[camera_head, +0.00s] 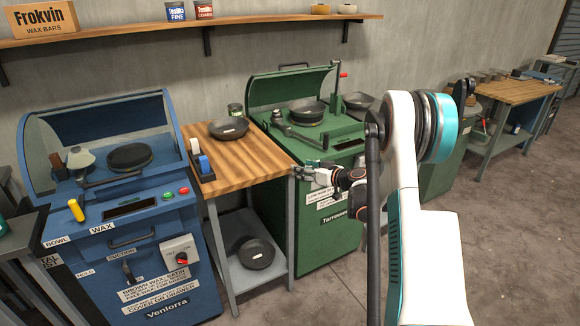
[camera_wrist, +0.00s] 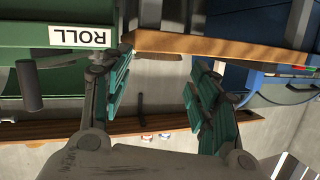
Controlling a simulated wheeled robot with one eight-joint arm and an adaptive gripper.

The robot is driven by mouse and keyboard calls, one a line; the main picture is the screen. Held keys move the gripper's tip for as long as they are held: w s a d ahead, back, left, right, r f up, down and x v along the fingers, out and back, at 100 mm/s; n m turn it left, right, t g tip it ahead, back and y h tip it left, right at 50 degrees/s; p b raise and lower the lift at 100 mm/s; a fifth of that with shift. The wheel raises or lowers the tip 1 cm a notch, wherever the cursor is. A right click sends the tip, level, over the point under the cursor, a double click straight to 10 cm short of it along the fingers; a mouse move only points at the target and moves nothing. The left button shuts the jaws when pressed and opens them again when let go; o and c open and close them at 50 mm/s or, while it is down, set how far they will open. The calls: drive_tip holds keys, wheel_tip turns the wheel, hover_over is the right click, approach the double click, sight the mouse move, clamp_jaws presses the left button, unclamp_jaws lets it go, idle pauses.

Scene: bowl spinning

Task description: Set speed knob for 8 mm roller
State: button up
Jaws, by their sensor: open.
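The green machine (camera_head: 345,245) stands in the middle of the head view with its lid raised and a dark bowl (camera_head: 307,110) on it. White labels (camera_head: 323,196) on its front are partly hidden by my arm. My gripper (camera_head: 300,172) is open and empty in front of the machine's left front edge. In the wrist view my gripper's fingers (camera_wrist: 160,70) are spread, with nothing between them. A "ROLL" label (camera_wrist: 77,35) and a dark cylindrical part (camera_wrist: 29,84) on the green machine lie left of the fingers. I cannot make out a knob marked speed.
A blue machine (camera_head: 148,225) with a front dial (camera_head: 180,258) stands at left. A wooden table (camera_head: 250,165) fills the gap between machines, with a dark bowl (camera_head: 228,128) on top. Open floor (camera_head: 500,230) lies at right.

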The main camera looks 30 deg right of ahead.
drive_tip(key=s+a+r+g, duration=0.1)
drive_tip(key=a+r, duration=0.3)
drive_tip(key=a, duration=0.2)
drive_tip(key=shift+y, duration=0.3)
drive_tip(key=shift+r, duration=0.1)
